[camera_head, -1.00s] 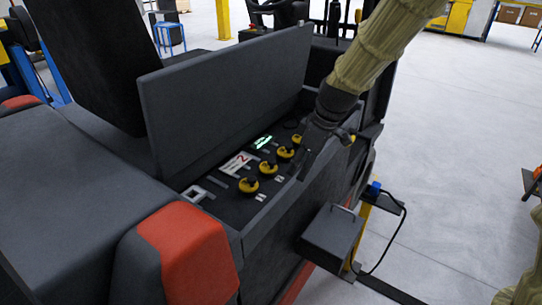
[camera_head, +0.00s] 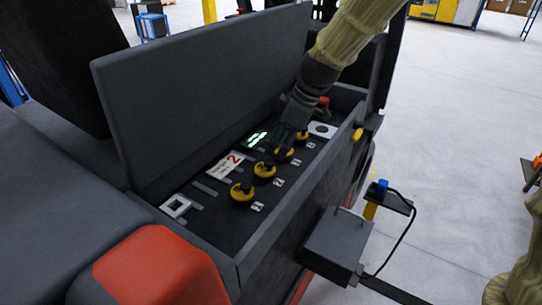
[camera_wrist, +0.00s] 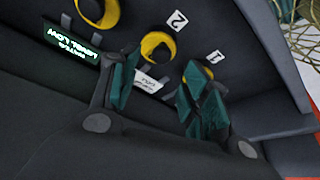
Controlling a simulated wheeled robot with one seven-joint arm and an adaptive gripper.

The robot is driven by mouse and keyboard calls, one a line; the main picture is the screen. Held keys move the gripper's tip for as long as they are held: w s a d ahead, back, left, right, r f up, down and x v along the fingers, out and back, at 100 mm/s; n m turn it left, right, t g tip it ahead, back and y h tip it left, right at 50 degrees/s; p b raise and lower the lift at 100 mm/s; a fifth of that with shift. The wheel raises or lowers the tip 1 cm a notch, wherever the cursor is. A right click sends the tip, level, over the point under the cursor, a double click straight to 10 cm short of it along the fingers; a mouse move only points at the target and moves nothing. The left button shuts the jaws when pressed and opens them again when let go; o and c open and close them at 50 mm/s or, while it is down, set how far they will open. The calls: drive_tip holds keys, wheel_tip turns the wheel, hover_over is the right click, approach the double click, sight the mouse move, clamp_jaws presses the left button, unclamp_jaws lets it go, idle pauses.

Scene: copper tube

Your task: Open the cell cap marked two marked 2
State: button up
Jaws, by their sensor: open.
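Several yellow-and-black caps stand in a row in the open compartment (camera_head: 165,190). The cap beside the label 2 (camera_wrist: 177,19) is a yellow ring with a dark centre (camera_wrist: 156,47); in the head view it appears to be the second from the front (camera_head: 264,170). Cap 1 (camera_head: 242,192) is nearest. My gripper (camera_head: 287,143) reaches down over the farther caps. In the wrist view its green-padded fingers (camera_wrist: 163,76) are spread and empty. Cap 2 lies just beyond the gap between them; the right finger partly covers cap 1. Contact cannot be told.
A tall dark lid (camera_head: 200,95) stands open left of the caps.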

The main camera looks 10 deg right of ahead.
sight(269, 162)
drive_tip(key=shift+p+x, duration=0.35)
drive_tip(key=shift+x, duration=2.55)
drive_tip(key=shift+s, duration=0.1)
drive_tip(key=c, duration=1)
